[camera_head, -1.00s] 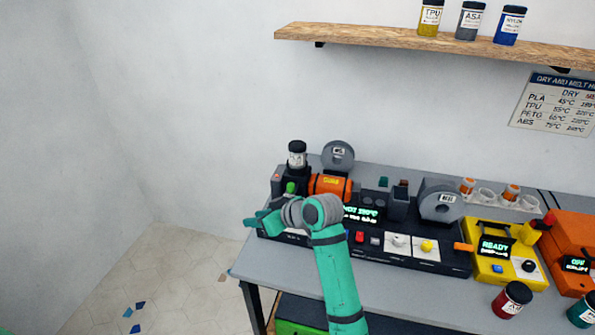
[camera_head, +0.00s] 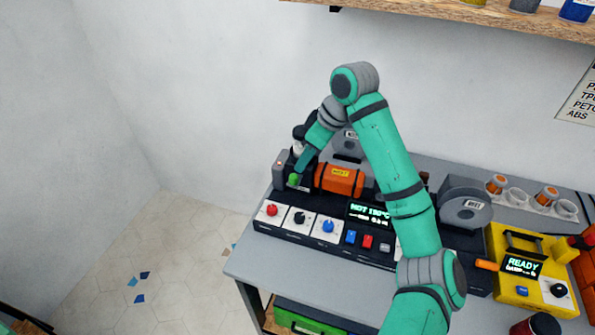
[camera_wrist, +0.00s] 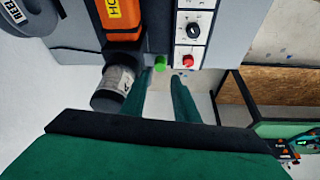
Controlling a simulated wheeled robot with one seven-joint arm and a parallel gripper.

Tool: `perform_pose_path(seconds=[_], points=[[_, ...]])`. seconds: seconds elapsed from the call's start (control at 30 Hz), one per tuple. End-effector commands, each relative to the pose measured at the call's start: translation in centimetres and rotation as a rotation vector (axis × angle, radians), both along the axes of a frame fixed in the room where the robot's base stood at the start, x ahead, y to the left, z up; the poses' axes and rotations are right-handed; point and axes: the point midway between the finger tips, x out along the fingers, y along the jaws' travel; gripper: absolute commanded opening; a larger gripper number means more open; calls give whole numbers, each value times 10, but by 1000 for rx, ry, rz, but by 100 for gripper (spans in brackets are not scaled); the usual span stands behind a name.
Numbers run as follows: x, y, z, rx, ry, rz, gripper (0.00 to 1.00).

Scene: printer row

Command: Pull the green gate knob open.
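The green gate knob (camera_head: 294,180) sticks out at the left end of the dark machine (camera_head: 325,243), beside the orange "HOT" barrel (camera_head: 339,180). It also shows in the wrist view (camera_wrist: 160,63), just beyond my fingertips and roughly between them. My gripper (camera_wrist: 162,77) is open and empty, its two teal fingers apart. In the head view, my gripper (camera_head: 299,167) points down just above the knob. Whether a finger touches the knob I cannot tell.
A black-lidded jar (camera_wrist: 112,87) stands close beside my fingers in the wrist view. A panel with a red knob (camera_head: 271,211), a black knob and a blue knob lies in front. A yellow unit (camera_head: 530,275) stands to the right. The floor at left is clear but for small chips.

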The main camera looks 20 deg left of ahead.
Motion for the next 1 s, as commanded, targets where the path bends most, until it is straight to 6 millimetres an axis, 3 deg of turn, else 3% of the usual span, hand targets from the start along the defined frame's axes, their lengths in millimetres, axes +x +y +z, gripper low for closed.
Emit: perform_pose_path(seconds=[0.2, 0.4, 0.87, 1.0], points=[[3, 15, -38, 0, 2, 0, 28], [5, 25, -62, 1, 1, -2, 28], [7, 29, -74, 2, -1, -4, 28], [7, 28, -74, 2, -1, -4, 0]])
